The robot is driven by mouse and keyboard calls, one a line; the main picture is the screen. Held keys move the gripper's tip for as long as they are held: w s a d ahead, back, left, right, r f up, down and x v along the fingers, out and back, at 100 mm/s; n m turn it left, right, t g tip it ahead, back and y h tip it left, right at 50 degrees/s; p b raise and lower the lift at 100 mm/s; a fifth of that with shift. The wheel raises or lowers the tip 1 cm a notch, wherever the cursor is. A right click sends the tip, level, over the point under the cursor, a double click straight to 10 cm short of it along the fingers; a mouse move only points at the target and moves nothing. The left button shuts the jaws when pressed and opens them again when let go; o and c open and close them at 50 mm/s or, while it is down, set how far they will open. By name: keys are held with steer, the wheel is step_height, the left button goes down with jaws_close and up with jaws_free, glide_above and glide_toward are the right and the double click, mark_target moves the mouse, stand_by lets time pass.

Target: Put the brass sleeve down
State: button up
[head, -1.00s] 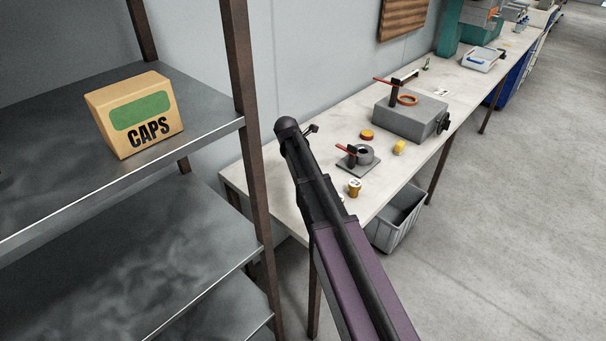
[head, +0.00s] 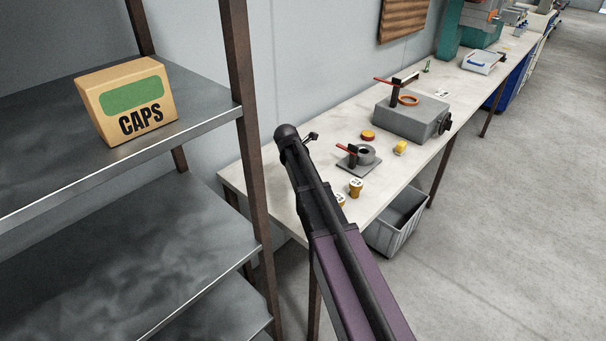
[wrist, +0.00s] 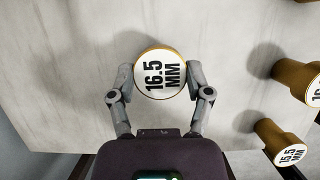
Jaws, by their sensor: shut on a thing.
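In the wrist view my gripper (wrist: 160,82) is shut on a brass sleeve (wrist: 158,74), with one finger on each side of it. The sleeve has a white end face that reads 16.5 MM and points at the camera. The pale bench top (wrist: 60,90) lies beneath it, and a shadow falls up and left of the sleeve. I cannot tell whether its lower end touches the bench. In the head view my gripper (head: 311,137) is small and dark over the near left end of the bench (head: 385,185), and the sleeve cannot be made out there.
Two other brass sleeves stand to the right in the wrist view, one marked 15.5 MM (wrist: 287,150) and one cut off by the edge (wrist: 297,76). The head view shows a clamp fixture (head: 360,158), a grey block (head: 410,117), a bin (head: 398,222) and shelving with a CAPS box (head: 128,103).

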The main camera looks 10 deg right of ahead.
steer(key=shift+f, duration=0.15)
steer(key=o, duration=1.3)
steer(key=shift+p+v, duration=1.2)
steer(key=shift+v, duration=0.15)
steer(key=p+v, duration=0.8)
steer(key=v, duration=0.1)
steer(key=shift+r+p, duration=0.35)
steer(key=shift+p, duration=0.05)
